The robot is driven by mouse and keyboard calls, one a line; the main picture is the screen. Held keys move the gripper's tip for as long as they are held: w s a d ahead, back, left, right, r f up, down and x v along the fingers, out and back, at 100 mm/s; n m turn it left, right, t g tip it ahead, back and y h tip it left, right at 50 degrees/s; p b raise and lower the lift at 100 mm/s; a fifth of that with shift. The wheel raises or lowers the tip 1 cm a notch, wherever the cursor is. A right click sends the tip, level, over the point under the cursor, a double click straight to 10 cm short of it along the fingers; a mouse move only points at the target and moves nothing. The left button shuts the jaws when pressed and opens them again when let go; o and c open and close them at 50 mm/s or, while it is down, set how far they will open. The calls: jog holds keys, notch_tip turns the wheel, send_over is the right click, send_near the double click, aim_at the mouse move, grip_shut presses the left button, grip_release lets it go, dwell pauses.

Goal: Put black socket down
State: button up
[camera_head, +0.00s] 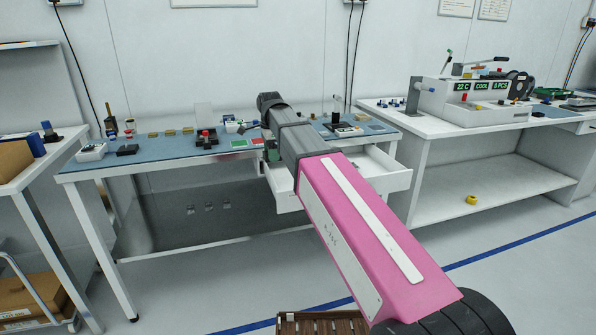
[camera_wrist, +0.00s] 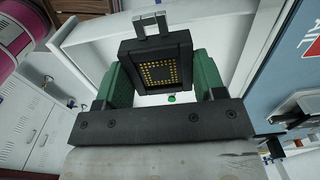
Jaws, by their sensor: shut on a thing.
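The black socket (camera_wrist: 158,55), a square frame with gold contacts in its middle and a grey latch on one edge, is held between the green fingers of my gripper (camera_wrist: 162,80) in the wrist view. The fingers press on its two opposite sides. Behind it in the wrist view are the white walls of an open drawer (camera_wrist: 88,57). In the head view my arm hides the socket and most of the gripper; a green finger part shows in front of the bench edge. I cannot tell how high the socket is above the drawer floor.
The open white drawer (camera_head: 397,181) juts from the blue-topped bench (camera_head: 175,147). Small parts and a black-and-red fixture (camera_head: 206,139) stand on the bench. A tester machine (camera_head: 470,98) stands on the right table. A small green round thing (camera_wrist: 172,99) shows past the socket.

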jog(key=d+f, duration=0.1)
jog(key=d, duration=0.1)
jog(key=w+d+f, duration=0.1)
jog(key=d, duration=0.1)
jog(key=d+f, duration=0.2)
jog(key=shift+w+d+f, duration=0.1)
jog(key=shift+w+d, duration=0.1)
jog(key=shift+d, duration=0.1)
jog(key=shift+f, duration=1.95)
jog(key=shift+f, duration=0.6)
jog(key=o, duration=1)
jog(key=shift+r, duration=0.1)
notch_tip(320, 180, up, 13)
